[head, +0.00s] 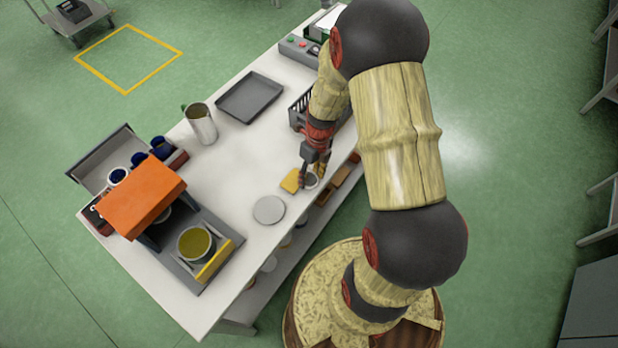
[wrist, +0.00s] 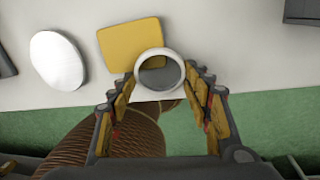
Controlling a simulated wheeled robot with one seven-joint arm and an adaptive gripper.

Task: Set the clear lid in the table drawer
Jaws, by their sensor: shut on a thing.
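My gripper (head: 312,181) is at the table's right edge, fingers pointing down. In the wrist view my gripper (wrist: 160,95) has its fingers on both sides of a round piece with a pale rim and a see-through middle, which looks like the clear lid (wrist: 158,53). It is shut on this lid, which also shows in the head view (head: 311,181). A yellow square piece (head: 290,181) lies beside it, partly behind the lid in the wrist view. A brown open compartment (head: 346,181) juts out below the table edge; it may be the table drawer, partly hidden by my arm.
A pale grey disc (head: 269,210) lies near the table edge. An orange-topped stand (head: 143,195), a bowl (head: 194,243), a metal jug (head: 201,124) and a dark tray (head: 249,96) stand farther left and back. A dark crate (head: 297,108) is behind my gripper. The table's middle is clear.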

